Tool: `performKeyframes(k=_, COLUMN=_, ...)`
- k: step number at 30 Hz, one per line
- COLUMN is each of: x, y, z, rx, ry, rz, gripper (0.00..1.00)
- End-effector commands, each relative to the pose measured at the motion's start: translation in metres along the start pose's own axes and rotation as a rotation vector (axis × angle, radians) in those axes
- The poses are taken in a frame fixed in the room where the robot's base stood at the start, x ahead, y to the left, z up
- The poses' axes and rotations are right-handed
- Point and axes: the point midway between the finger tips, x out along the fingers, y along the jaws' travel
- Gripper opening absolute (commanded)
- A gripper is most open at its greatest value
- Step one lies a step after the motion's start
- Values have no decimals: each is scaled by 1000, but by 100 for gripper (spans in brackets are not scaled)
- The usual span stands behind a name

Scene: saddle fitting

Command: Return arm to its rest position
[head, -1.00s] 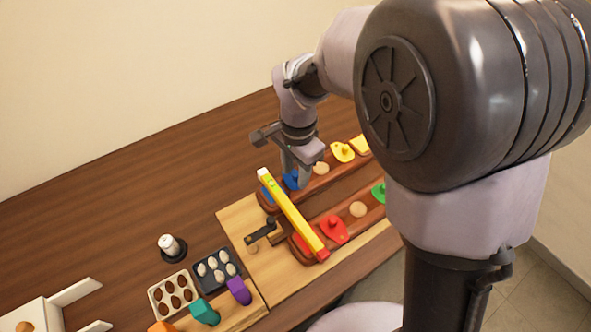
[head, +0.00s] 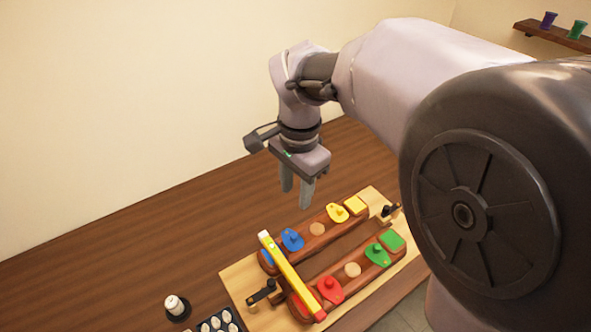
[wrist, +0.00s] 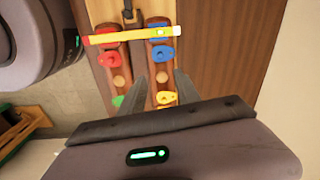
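My gripper (head: 297,190) hangs in the air above the back side of the wooden board (head: 240,283), fingers pointing down. Its two fingers are apart with nothing between them. In the wrist view the fingers (wrist: 153,92) also stand apart, over the two brown rails. A yellow bar with a red end (head: 285,268) lies across the left ends of both rails. Blue (head: 291,239) and yellow (head: 338,212) saddle pieces sit on the back rail; red (head: 331,289) and green (head: 377,254) ones sit on the front rail.
Dark clamps sit at the board's ends. A wall shelf (head: 555,37) holds two cups. The table's back left is clear.

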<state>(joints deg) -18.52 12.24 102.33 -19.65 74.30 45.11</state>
Motion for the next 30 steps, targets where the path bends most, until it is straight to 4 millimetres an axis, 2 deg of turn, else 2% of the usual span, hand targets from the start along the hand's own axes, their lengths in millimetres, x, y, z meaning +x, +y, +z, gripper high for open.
performKeyframes(k=8, x=0, y=0, z=0, rx=-1, ry=0, rz=-1, gripper=39)
performKeyframes(k=10, x=-5, y=8, z=-1, rx=-14, ry=3, rz=-20, gripper=39)
performKeyframes(k=11, x=-10, y=16, z=-1, rx=-29, ry=6, rz=-40, gripper=39)
performKeyframes(k=13, x=-26, y=46, z=0, rx=-90, ry=26, rz=-109, gripper=39)
performKeyframes(k=16, x=-40, y=103, z=9, rx=-209, ry=89, rz=-229, gripper=39)
performKeyframes(k=18, x=-41, y=137, z=19, rx=-288, ry=152, rz=-297, gripper=39)
performKeyframes(k=21, x=-33, y=171, z=32, rx=-377, ry=240, rz=-361, gripper=39)
performKeyframes(k=25, x=-23, y=191, z=41, rx=-439, ry=308, rz=-393, gripper=39)
performKeyframes(k=30, x=-22, y=193, z=42, rx=-448, ry=318, rz=-397, gripper=39)
